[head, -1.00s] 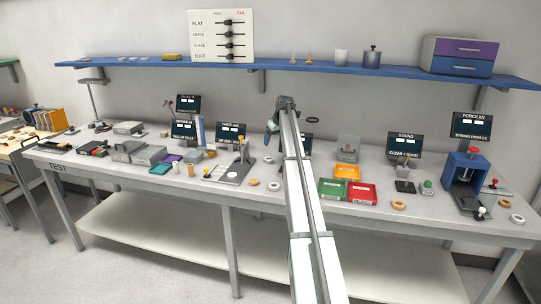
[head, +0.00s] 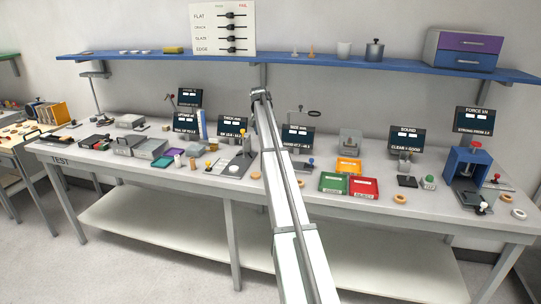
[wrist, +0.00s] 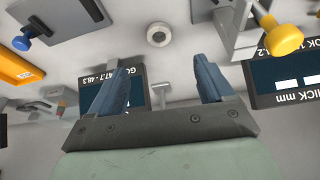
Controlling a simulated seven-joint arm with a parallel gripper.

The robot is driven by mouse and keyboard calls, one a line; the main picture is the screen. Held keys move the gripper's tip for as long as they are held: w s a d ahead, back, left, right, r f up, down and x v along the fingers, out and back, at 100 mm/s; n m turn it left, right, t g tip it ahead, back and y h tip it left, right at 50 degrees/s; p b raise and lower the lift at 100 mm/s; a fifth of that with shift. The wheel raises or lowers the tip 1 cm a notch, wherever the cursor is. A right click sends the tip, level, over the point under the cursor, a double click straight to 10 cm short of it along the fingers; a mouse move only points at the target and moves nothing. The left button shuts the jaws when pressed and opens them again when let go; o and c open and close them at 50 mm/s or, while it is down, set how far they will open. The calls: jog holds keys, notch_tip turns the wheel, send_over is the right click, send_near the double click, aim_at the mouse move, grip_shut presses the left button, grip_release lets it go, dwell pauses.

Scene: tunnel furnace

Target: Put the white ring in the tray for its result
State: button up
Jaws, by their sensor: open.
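A white ring (wrist: 159,34) with a dark hole lies flat on the bench in the wrist view, ahead of my gripper and apart from it. In the head view my arm hides that part of the bench. Another white ring (head: 518,214) lies at the bench's right end. My gripper (wrist: 162,75) is open and empty; in the head view it (head: 261,95) is raised above the bench. A green tray (head: 333,183), a red tray (head: 363,188) and an orange tray (head: 348,165) sit right of my arm. The orange tray also shows in the wrist view (wrist: 15,66).
Instruments with dark displays stand along the bench, including the thickness station (head: 233,126), the size display (head: 298,137), the sound display (head: 404,140) and the blue force press (head: 468,165). Tan rings (head: 400,199) lie near the front edge. A blue shelf (head: 300,60) runs above.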

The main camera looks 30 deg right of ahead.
jog(key=w+d+f, duration=0.1)
jog(key=f, duration=0.3)
jog(key=w+d+f+m, duration=0.1)
jog(key=f, duration=0.3)
jog(key=w+d+f+m, duration=0.1)
jog(key=d+f, duration=0.1)
jog(key=f, duration=0.2)
jog(key=shift+f+h, duration=0.1)
jog(key=shift+h, duration=0.3)
jog(key=shift+a, duration=0.1)
jog(key=c, duration=1.2)
